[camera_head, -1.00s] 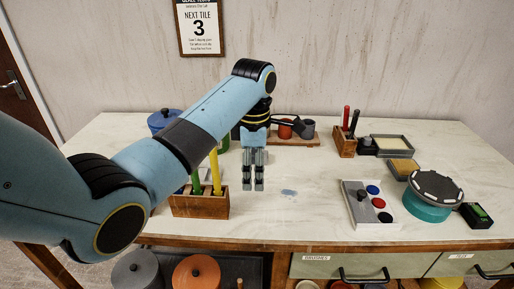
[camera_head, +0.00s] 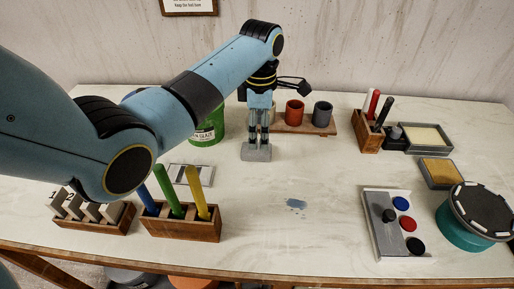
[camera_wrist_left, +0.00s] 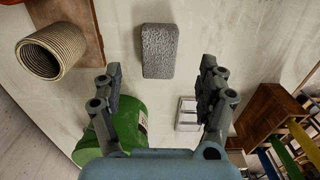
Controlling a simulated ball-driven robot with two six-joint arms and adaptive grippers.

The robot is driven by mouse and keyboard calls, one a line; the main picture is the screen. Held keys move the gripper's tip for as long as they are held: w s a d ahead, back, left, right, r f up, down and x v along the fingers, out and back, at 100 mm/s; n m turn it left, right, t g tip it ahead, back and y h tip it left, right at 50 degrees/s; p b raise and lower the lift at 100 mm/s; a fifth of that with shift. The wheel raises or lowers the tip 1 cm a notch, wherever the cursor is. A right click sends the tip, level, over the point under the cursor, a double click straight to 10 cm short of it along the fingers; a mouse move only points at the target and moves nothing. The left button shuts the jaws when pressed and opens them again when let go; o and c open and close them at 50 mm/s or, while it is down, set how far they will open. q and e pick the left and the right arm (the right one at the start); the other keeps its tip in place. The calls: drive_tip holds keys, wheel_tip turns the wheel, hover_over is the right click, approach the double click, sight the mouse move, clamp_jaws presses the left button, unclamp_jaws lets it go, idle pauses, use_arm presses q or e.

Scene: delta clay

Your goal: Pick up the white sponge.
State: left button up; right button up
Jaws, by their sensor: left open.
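A grey, speckled, sponge-like block (camera_head: 257,154) lies on the table under my left gripper (camera_head: 259,139). It looks grey rather than white. The left wrist view shows the same block (camera_wrist_left: 160,50) ahead of my open left fingers (camera_wrist_left: 160,76), lined up with the gap between them. Nothing is held. In the head view the fingertips overlap the block's top edge; I cannot tell whether they touch it. A cream pad (camera_head: 427,136) sits in a grey tray at the right back. My right gripper is not in view.
A green container (camera_head: 207,132) stands left of the gripper. Red (camera_head: 294,112) and grey (camera_head: 322,114) cups stand on a wooden board behind. A wooden box (camera_head: 196,223) with coloured sticks is in front.

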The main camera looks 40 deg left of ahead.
sight(259, 148)
use_arm(q)
drive_tip(key=shift+f, duration=0.9)
wheel_tip(259, 148, down, 5)
drive_tip(key=shift+a+r, duration=0.1)
drive_tip(key=shift+r, duration=0.1)
drive_tip(key=shift+f, duration=0.35)
drive_tip(key=c, duration=1.1)
drive_tip(key=shift+r, duration=0.5)
drive_tip(key=r, duration=0.2)
drive_tip(key=d+r, duration=0.1)
drive_tip(key=shift+w+r, duration=0.35)
drive_tip(key=shift+r, duration=0.05)
drive_tip(key=w+d+r, duration=0.1)
drive_tip(key=d+r, duration=0.1)
drive_tip(key=d, duration=0.1)
drive_tip(key=w+d+r+b, duration=0.1)
drive_tip(key=w+d+r, duration=0.1)
drive_tip(key=d, duration=0.1)
drive_tip(key=w+d+r+b, duration=0.1)
drive_tip(key=w+d+r, duration=0.1)
drive_tip(key=d, duration=0.1)
drive_tip(key=shift+w+d+r, duration=0.1)
drive_tip(key=shift+r, duration=0.05)
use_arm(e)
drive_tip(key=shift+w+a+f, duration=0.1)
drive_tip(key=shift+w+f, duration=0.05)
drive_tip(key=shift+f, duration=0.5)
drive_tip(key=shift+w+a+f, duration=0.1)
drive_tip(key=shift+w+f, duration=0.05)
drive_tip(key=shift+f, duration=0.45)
